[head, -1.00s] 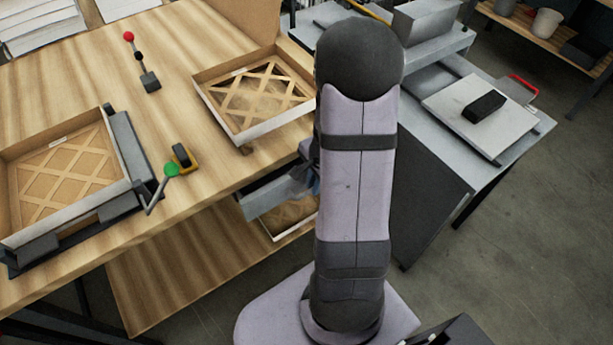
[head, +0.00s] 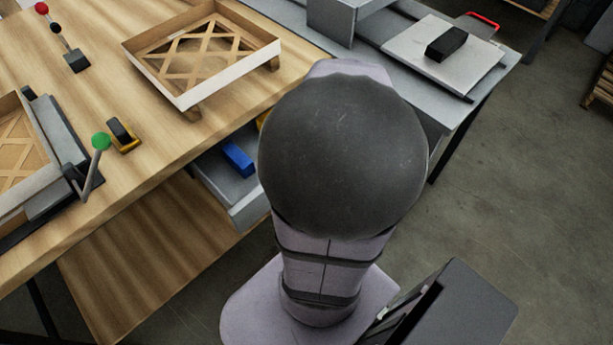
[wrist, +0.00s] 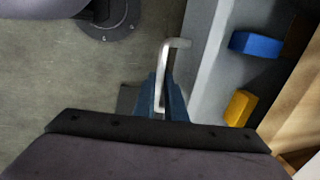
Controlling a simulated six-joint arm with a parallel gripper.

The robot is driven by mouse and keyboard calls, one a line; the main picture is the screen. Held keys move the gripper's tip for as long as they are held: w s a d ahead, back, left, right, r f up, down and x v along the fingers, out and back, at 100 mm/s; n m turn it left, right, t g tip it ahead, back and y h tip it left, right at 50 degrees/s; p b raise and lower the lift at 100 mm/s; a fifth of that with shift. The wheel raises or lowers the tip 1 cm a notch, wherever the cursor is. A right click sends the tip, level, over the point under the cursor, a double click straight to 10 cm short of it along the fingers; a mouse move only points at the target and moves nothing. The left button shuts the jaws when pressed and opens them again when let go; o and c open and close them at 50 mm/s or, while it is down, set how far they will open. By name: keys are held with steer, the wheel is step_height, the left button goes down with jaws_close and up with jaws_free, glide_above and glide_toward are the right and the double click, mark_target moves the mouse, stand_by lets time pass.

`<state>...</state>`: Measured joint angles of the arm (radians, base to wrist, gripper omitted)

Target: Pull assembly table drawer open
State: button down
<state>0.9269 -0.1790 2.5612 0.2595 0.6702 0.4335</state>
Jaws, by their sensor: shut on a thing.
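The grey assembly table drawer (head: 250,208) stands pulled out from under the wooden table (head: 160,140), its inside partly showing. In the wrist view its pale front wall (wrist: 204,50) runs up the picture, with a bent metal handle (wrist: 165,58) on its left side. My gripper (wrist: 162,90) has its blue fingers shut on the handle. In the head view my arm hides the gripper, the handle and part of the drawer. A blue block (head: 238,158) and a yellow block (wrist: 240,107) lie inside the drawer.
A wooden tray with a lattice filter (head: 205,52) sits on the table above the drawer. A green-knobbed lever (head: 100,142) and a grey side bench (head: 480,85) are nearby. The floor (wrist: 60,90) in front of the drawer looks clear.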

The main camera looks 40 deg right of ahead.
steer(key=shift+s+d+r+b, duration=0.15)
steer(key=shift+s+b, duration=0.35)
steer(key=shift+s, duration=0.05)
steer(key=c, duration=1.8)
jaws_free()
steer(key=r+p, duration=0.3)
steer(key=s+r+p, duration=0.1)
steer(key=r+p, duration=0.2)
steer(key=r, duration=0.1)
steer(key=shift+s, duration=0.2)
steer(key=shift+c, duration=0.3)
